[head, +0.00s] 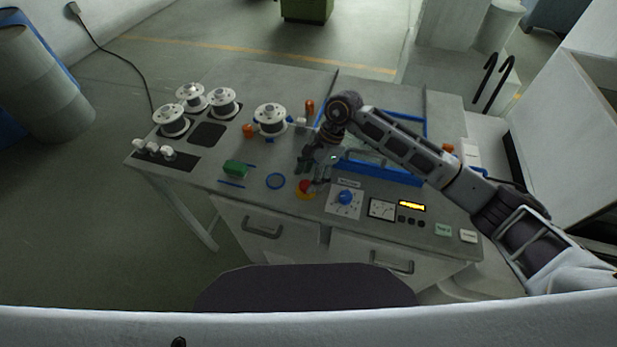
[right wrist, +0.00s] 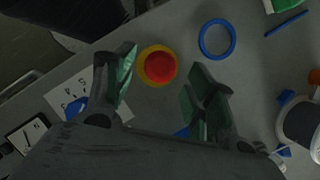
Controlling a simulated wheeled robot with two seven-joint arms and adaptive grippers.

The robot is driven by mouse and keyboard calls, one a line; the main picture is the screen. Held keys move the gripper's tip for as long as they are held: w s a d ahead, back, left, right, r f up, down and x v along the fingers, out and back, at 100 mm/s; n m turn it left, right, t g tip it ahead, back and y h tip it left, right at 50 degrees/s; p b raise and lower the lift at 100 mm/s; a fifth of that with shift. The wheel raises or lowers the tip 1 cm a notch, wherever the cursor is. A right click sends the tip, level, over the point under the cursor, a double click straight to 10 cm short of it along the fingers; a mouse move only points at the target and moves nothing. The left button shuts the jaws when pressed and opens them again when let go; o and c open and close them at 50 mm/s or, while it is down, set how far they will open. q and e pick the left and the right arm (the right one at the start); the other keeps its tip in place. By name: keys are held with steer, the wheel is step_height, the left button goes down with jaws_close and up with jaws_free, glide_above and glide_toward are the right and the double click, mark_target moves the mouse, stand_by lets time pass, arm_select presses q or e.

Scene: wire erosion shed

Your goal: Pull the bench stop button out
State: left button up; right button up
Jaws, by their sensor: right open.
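The bench stop button is a red mushroom head (head: 304,186) on a yellow ring near the bench's front edge. In the right wrist view the red button (right wrist: 160,68) lies beyond and between the spread fingers. My right gripper (head: 317,172) is open just above and behind the button, pointing down at it. In the right wrist view its green-padded fingers (right wrist: 164,90) stand apart, with nothing between them. Whether a finger touches the button cannot be told. My left gripper is not in view.
A blue ring (head: 275,181) and a green block (head: 236,168) lie left of the button. A blue dial (head: 345,198) on a white plate sits close right, with a meter (head: 382,208) beyond. White spools (head: 270,120) stand farther back. A drawer handle (head: 262,228) is below.

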steer(key=shift+x, duration=0.85)
steer(key=shift+c, duration=0.3)
jaws_close()
